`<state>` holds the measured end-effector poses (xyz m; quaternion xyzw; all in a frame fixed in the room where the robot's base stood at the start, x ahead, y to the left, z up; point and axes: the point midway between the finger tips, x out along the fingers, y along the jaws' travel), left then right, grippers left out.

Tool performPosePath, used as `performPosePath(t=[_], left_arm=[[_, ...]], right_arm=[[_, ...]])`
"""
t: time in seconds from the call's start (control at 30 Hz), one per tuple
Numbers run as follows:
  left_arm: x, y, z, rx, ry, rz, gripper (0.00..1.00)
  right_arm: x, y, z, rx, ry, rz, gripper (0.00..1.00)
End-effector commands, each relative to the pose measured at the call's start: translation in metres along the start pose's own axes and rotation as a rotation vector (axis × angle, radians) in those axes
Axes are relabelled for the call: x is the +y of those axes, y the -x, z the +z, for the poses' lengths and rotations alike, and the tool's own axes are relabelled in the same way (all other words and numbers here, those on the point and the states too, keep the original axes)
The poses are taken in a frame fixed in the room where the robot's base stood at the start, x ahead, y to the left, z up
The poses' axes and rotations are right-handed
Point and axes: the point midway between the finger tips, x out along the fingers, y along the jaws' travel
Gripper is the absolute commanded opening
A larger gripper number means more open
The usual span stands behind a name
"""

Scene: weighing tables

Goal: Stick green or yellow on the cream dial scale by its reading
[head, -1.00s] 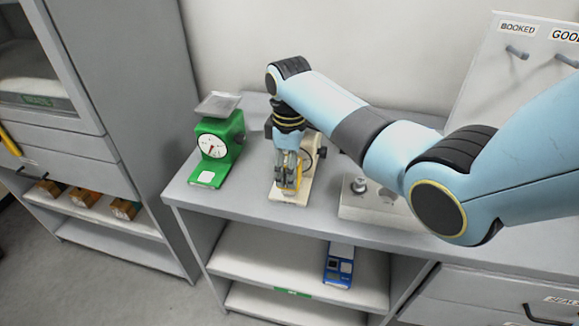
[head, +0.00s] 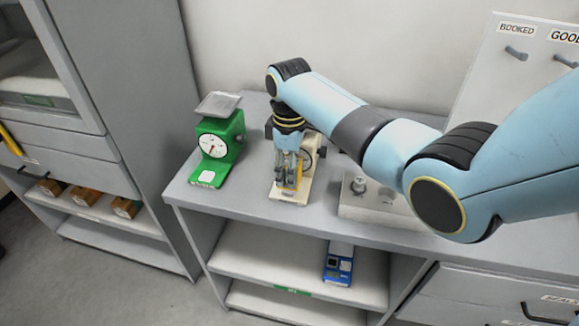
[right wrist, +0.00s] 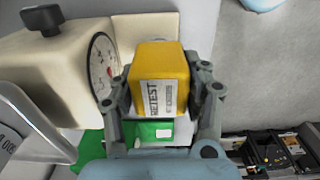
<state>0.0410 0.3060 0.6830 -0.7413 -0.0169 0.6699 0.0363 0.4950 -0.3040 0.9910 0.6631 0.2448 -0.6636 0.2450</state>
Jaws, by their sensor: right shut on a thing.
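The cream dial scale (head: 306,187) stands on the table, partly hidden behind my right gripper in the head view. In the right wrist view, the cream scale (right wrist: 48,75) is at the left, and its round white dial (right wrist: 103,67) is seen at a slant. A red needle shows, but I cannot read the value. My right gripper (right wrist: 163,95) is shut on a yellow block (right wrist: 160,62) with a white label reading "RETEST". In the head view, the right gripper (head: 287,190) is low over the scale's front base. I cannot tell whether the block touches it. My left gripper is out of view.
A green dial scale (head: 215,140) stands to the left on the table (head: 245,190). A cream block with metal weights (head: 360,195) is to the right. A blue device (head: 338,265) lies on the shelf below. A pegboard (head: 535,75) reading "BOOKED" stands at the back right.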

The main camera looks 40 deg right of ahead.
Motion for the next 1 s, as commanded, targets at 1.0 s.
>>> performPosePath(t=[1.0], left_arm=[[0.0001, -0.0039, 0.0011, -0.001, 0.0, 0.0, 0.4]], right_arm=[[0.0001, -0.0059, -0.0003, 0.001, 0.0, 0.0, 0.21]])
